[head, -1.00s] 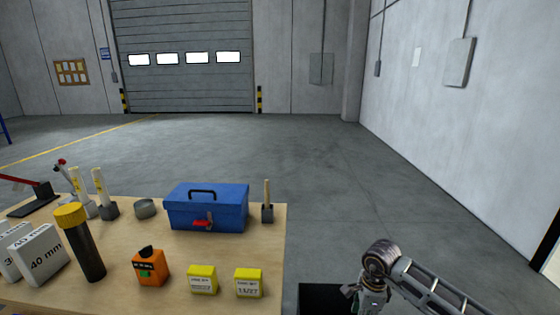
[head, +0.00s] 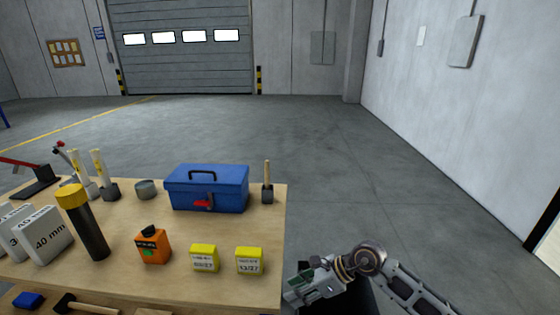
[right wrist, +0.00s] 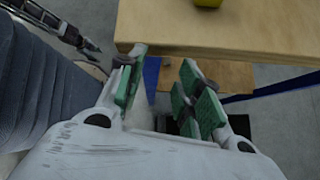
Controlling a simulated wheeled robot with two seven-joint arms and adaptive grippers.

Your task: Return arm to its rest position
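My right gripper (head: 300,285) is beside the right edge of the wooden table (head: 200,228) in the head view, with its arm coming in from the right. In the right wrist view its green-padded fingers (right wrist: 155,95) are spread apart with nothing between them, near the table's edge (right wrist: 220,35). My left gripper does not show in the head view. A dark, slender part shows at the upper left of the right wrist view; I cannot tell what it is.
On the table stand a blue toolbox (head: 207,188), an orange bottle (head: 152,246), two yellow boxes (head: 204,258), a dark tube with yellow cap (head: 83,222) and white 40 mm blocks (head: 47,235). A lower shelf holds a hammer (head: 85,305). The floor right of the table is clear.

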